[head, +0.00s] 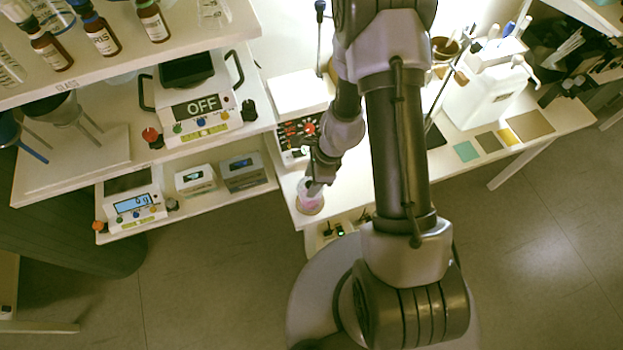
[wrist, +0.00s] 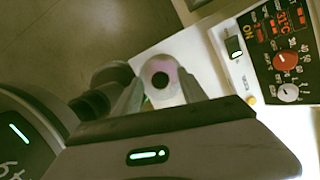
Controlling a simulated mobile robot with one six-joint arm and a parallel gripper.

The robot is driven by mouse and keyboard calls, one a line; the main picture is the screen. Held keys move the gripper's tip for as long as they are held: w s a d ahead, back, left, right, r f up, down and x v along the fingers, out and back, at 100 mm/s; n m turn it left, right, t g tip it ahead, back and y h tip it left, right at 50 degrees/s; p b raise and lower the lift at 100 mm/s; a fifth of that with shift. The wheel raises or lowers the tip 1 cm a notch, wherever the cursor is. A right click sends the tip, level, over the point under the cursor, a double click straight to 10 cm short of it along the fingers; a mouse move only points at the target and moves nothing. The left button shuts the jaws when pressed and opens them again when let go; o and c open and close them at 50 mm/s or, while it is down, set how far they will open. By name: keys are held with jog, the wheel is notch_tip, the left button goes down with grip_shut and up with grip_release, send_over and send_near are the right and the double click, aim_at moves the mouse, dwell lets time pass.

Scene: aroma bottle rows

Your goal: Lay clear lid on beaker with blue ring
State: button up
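A clear beaker (head: 310,203) with pinkish contents stands near the front edge of the white bench, below my gripper (head: 317,186). The spot looks like a lid knob on the beaker, but the clear lid's edge cannot be made out. The fingers stand apart, with gaps on both sides of the spot. No blue ring can be made out on the beaker, which my gripper partly covers.
A hotplate-like device with a red knob (head: 310,129) stands just behind the beaker. A white jug (head: 487,92) and coloured squares lie on the bench at right. Shelves at left hold brown bottles (head: 103,37), a device reading OFF (head: 200,106) and a scale (head: 134,207).

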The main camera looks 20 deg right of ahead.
jog(key=p+v, duration=0.9)
jog(key=v, duration=0.8)
jog(key=shift+d+r, duration=0.15)
jog(key=shift+d, duration=0.05)
jog(key=a+r+n+t+b, duration=0.2)
jog(key=a+r+n+b, duration=0.5)
jog(key=b, duration=0.4)
jog(key=s+a+r+n+t+b, duration=0.1)
jog(key=s+r+n+t+b, duration=0.2)
jog(key=s+n+b, duration=0.5)
jog(key=s+n, duration=0.1)
jog(key=s, duration=0.2)
jog(key=shift+s+a+n+h+b, duration=0.3)
jog(key=shift+a+h+b, duration=0.1)
